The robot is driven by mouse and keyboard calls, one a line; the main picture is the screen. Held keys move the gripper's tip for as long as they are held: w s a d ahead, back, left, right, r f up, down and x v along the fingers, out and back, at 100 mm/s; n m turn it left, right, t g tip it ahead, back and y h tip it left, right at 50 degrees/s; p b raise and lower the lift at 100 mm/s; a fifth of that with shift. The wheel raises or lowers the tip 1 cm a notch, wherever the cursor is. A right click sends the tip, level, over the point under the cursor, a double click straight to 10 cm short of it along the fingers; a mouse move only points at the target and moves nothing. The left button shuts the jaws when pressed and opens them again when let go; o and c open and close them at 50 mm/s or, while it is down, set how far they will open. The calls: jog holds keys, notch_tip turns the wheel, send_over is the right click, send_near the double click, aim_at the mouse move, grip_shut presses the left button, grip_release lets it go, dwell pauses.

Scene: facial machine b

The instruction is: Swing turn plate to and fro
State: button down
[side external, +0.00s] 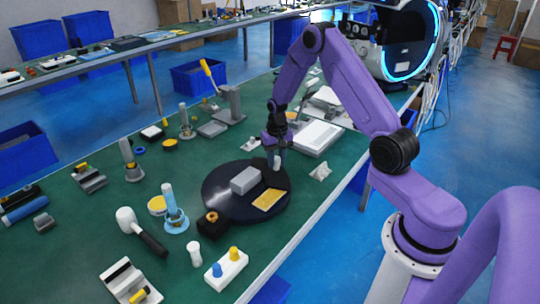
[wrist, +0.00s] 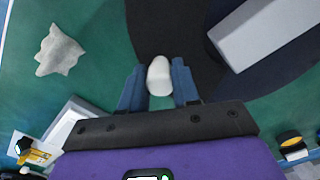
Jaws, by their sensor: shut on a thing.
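The turn plate (side external: 218,188) is a dark round disc on the green bench in the side view. It also fills the upper middle and right of the wrist view (wrist: 178,28). A grey block (side external: 245,180) and a yellow plate (side external: 268,199) lie on it. My gripper (side external: 276,160) points down at the disc's far right edge. In the wrist view my gripper (wrist: 158,82) has its blue fingers on either side of a white rounded peg (wrist: 159,74) and is shut on it. The peg's lower part is hidden, so I cannot tell how it joins the disc.
A black block with an orange ring (side external: 211,222) stands against the near edge of the disc. A white crumpled piece (side external: 320,172) and a white box (side external: 315,137) lie to the right.

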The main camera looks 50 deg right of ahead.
aim_at(282, 187)
jog(key=s+a+m, duration=0.3)
jog(key=m, duration=0.1)
jog(key=s+a+m, duration=0.3)
jog(key=s+m, duration=0.1)
jog(key=m, duration=0.1)
jog(key=shift+a, duration=0.2)
jog(key=shift+s+a+m, duration=0.25)
jog(key=shift+a+m, duration=0.65)
jog(key=shift+s+a+m, duration=0.2)
jog(key=shift+a+m, duration=0.65)
jog(key=shift+m, duration=0.05)
jog(key=c, duration=0.8)
grip_release()
jog(key=shift+r, duration=0.15)
notch_tip(282, 187, up, 17)
jog(key=shift+r, duration=0.1)
jog(key=shift+a, duration=0.15)
